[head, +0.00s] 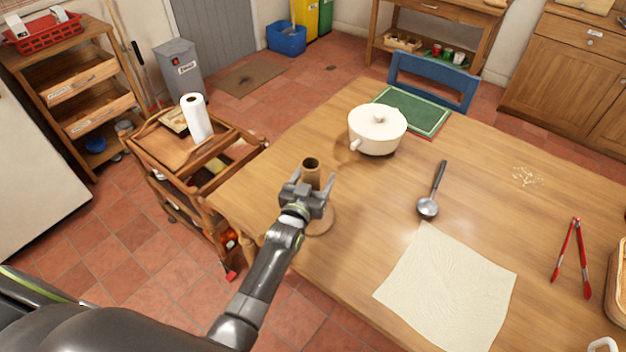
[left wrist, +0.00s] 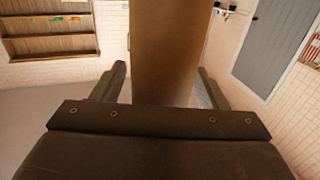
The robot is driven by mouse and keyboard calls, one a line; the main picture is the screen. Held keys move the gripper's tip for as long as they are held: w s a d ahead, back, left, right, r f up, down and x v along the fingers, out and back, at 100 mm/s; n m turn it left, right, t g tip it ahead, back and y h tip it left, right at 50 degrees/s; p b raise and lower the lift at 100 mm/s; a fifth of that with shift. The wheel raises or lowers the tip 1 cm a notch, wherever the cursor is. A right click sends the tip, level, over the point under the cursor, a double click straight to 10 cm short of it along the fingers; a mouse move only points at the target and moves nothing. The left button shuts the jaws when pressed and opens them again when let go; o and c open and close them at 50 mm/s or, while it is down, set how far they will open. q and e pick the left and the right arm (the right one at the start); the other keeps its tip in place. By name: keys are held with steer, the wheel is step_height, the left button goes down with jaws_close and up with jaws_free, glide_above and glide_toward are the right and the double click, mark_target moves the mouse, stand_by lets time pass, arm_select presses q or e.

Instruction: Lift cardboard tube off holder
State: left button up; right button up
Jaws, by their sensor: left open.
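The brown cardboard tube (head: 311,168) stands upright on a round wooden holder (head: 321,221) near the table's left corner. In the head view my left gripper (head: 310,182) is at the tube, its fingers open to either side. In the left wrist view the tube (left wrist: 168,55) rises between the two spread fingers (left wrist: 162,88), with a gap on each side. The lower part of the tube and part of the holder are hidden behind my gripper. My right gripper is not in view.
On the wooden table (head: 340,270) are a white lidded pot (head: 377,132), a ladle (head: 429,207), a paper towel sheet (head: 450,290) and red tongs (head: 572,258). A wooden cart (head: 160,150) with a paper towel roll (head: 196,118) stands left of the table.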

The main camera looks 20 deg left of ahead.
arm_select(q)
steer(key=c, duration=1)
step_height(320, 180, up, 15)
steer(key=p, duration=1.4)
steer(key=shift+f, duration=0.1)
steer(key=shift+c, duration=0.2)
step_height(320, 180, up, 3)
steer(key=p, duration=0.2)
steer(key=shift+f+p, duration=0.2)
steer(key=shift+p, duration=0.15)
steer(key=shift+r+b, duration=0.5)
steer(key=shift+r, duration=0.85)
